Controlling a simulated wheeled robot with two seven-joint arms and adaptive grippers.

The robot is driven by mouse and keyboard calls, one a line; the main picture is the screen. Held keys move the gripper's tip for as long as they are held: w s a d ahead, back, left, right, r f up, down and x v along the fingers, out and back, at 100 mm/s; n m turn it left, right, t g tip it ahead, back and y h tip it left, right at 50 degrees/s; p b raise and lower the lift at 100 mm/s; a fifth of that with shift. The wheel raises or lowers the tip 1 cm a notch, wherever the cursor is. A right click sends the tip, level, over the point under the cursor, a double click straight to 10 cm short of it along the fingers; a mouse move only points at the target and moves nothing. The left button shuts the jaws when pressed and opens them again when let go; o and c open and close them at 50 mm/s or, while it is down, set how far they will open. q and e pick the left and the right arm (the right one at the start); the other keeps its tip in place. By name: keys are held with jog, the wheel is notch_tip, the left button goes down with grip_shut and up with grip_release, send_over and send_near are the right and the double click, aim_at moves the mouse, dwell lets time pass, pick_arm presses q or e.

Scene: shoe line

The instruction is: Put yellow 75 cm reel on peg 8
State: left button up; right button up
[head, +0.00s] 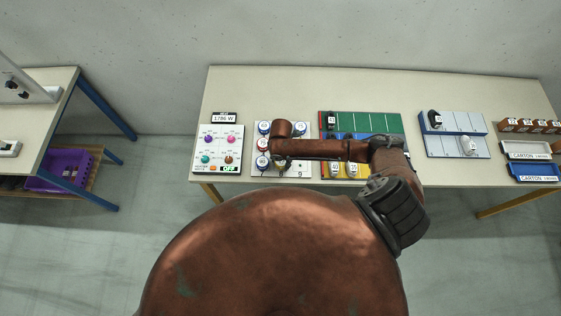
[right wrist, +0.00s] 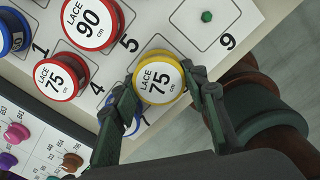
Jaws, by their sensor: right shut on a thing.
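The yellow reel (right wrist: 158,82), labelled LACE 75 cm, sits between the fingers of my right gripper (right wrist: 160,76), which is shut on it. It is over the numbered white peg board (right wrist: 178,42); I cannot tell whether it is seated on a peg. The number 8 does not show. Peg 9 (right wrist: 207,16), a bare green peg, stands beyond the reel. In the head view my right gripper (head: 279,161) hangs over the peg board (head: 304,171), and my arm covers much of it. My left gripper is not in view.
Red reels marked 90 (right wrist: 91,22) and 75 (right wrist: 62,77) stand close by, with a blue reel (right wrist: 14,32) at the left edge. Part of a blue thing (right wrist: 137,124) shows beside the left finger. A control panel (head: 217,150) adjoins the board.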

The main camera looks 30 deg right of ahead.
aim_at(281, 161)
jog(key=shift+f, duration=0.25)
jog(key=shift+f, duration=0.25)
jog(key=o, duration=1.2)
jog(key=shift+c, duration=0.2)
jog(key=shift+r, duration=0.1)
notch_tip(281, 161, up, 13)
jog(key=shift+b, duration=0.4)
